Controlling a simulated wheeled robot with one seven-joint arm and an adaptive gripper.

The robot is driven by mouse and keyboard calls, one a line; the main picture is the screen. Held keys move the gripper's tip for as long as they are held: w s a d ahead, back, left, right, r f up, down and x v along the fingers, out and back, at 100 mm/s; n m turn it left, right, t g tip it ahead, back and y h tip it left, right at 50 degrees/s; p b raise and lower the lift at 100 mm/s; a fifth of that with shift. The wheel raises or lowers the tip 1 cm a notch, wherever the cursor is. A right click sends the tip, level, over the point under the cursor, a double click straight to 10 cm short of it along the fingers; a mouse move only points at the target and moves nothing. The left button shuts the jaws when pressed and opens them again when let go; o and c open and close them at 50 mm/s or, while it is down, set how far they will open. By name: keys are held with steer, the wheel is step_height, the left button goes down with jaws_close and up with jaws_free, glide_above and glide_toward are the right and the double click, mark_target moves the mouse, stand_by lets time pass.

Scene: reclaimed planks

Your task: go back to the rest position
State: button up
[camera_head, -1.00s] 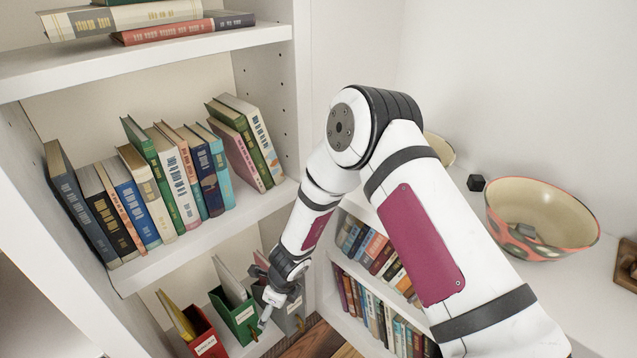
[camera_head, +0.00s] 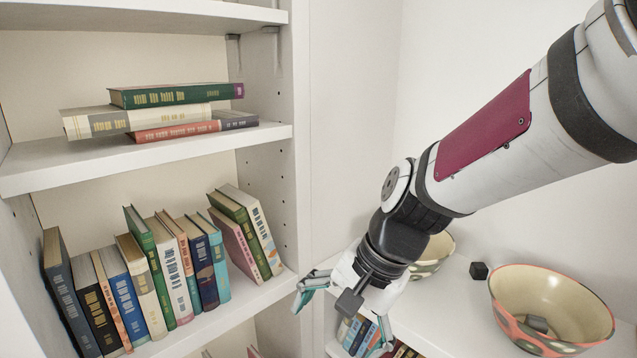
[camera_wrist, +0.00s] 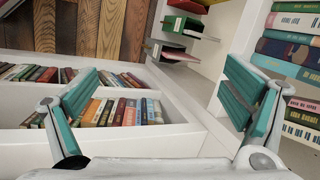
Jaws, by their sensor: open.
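My gripper (camera_head: 340,312) is in front of the right edge of the tall white bookcase, above the low shelf of books. Its two teal-padded fingers are spread apart with nothing between them. In the wrist view my gripper (camera_wrist: 168,108) also shows open, with the low bookshelf and a white upright panel beyond the gap. My arm reaches in from the upper right of the head view, the gripper hanging at its lower end.
Leaning books (camera_head: 150,270) fill the bookcase's middle shelf, and stacked books (camera_head: 160,115) lie above. A patterned bowl (camera_head: 545,305), a second bowl (camera_head: 432,253) and a small black cube (camera_head: 479,270) stand on the white top at right.

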steer(key=s+d+r+n+h, duration=0.2)
steer(key=s+d+r+n, duration=0.1)
steer(key=s+d, duration=0.65)
steer(key=s+d+r+n+h, duration=0.25)
steer(key=s+d, duration=0.45)
steer(key=s, duration=0.6)
step_height(320, 180, up, 25)
steer(key=t+p, duration=0.3)
steer(key=p, duration=2)
steer(key=shift+s+n+p, duration=0.2)
steer(key=shift+n+p, duration=0.15)
